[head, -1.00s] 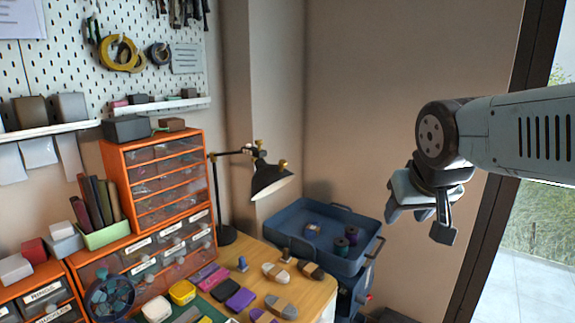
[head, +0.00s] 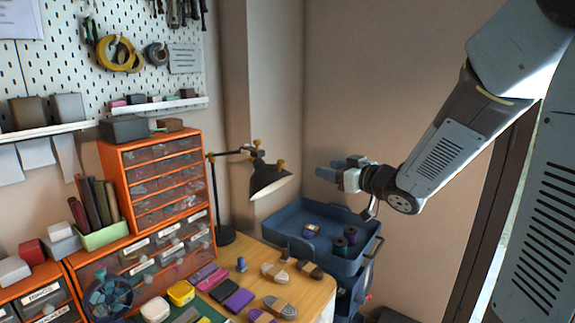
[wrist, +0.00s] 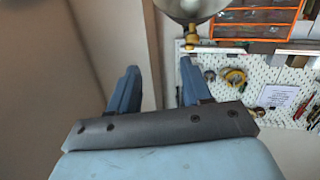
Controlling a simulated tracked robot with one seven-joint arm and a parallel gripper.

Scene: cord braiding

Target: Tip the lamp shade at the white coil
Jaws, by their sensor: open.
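The black desk lamp stands at the back of the wooden table, its dark conical lamp shade (head: 268,178) tilted with the open side facing down and to the right. Brass knobs show on its arm and shade. My gripper (head: 322,171) is open and empty, to the right of the shade and apart from it, pointing left. In the wrist view the shade (wrist: 190,8) shows at the top edge, beyond the fingers of my gripper (wrist: 160,80). I cannot pick out a white coil for certain among the small things on the table.
A blue tray cart (head: 325,255) with spools stands below my gripper. An orange drawer cabinet (head: 160,185) is left of the lamp. Several cord bundles lie on the wooden table (head: 308,300). A pegboard (head: 60,60) hangs behind. The air between gripper and shade is clear.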

